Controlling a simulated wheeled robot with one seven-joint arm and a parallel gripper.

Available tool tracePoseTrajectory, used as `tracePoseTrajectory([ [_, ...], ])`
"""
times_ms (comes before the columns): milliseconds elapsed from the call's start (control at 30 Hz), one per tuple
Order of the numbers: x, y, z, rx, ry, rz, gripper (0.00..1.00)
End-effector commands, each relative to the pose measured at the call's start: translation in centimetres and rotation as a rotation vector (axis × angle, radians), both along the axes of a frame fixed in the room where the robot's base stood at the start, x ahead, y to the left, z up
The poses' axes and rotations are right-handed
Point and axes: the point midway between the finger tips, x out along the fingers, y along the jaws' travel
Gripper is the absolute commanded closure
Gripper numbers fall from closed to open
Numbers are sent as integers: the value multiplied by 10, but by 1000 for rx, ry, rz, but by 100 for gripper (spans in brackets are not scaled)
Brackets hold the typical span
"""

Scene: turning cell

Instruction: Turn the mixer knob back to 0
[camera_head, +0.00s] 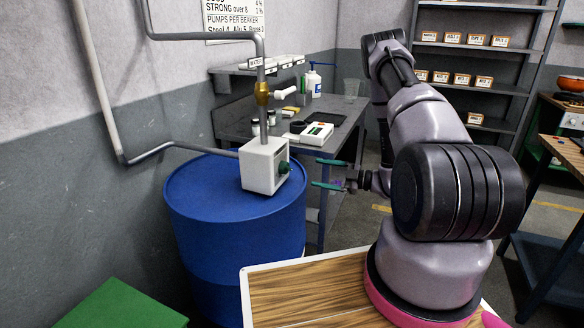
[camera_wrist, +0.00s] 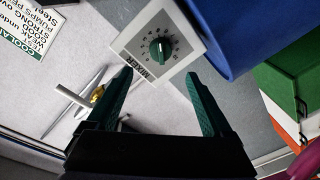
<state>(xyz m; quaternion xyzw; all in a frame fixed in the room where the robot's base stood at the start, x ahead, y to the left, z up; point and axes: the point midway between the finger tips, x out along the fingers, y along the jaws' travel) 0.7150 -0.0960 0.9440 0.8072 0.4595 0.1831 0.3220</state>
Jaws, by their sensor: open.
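The mixer (camera_head: 264,166) is a white box with a dark green knob (camera_head: 283,168), standing on top of a blue drum (camera_head: 215,205). In the wrist view the mixer face (camera_wrist: 135,41) shows the green knob (camera_wrist: 160,47) in the middle of a numbered dial; the numbers are too small to read surely. My gripper (camera_head: 316,173) is open and empty, to the right of the knob and apart from it. In the wrist view its green fingers (camera_wrist: 163,92) stand spread, with the knob beyond their tips.
Pipes (camera_head: 262,60) with a brass fitting rise from the mixer along the wall. A grey workbench (camera_head: 290,85) with bottles and a white device (camera_head: 316,133) stands behind. A wooden top (camera_head: 300,292) lies in front, and a green box (camera_head: 120,308) is at lower left.

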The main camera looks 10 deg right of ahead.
Motion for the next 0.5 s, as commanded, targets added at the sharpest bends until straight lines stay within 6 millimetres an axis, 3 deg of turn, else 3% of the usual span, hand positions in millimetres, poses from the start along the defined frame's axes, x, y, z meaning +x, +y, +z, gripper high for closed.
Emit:
tracePoseTrajectory([
  [500, 42, 75, 1, -1, -3, 6, 15],
])
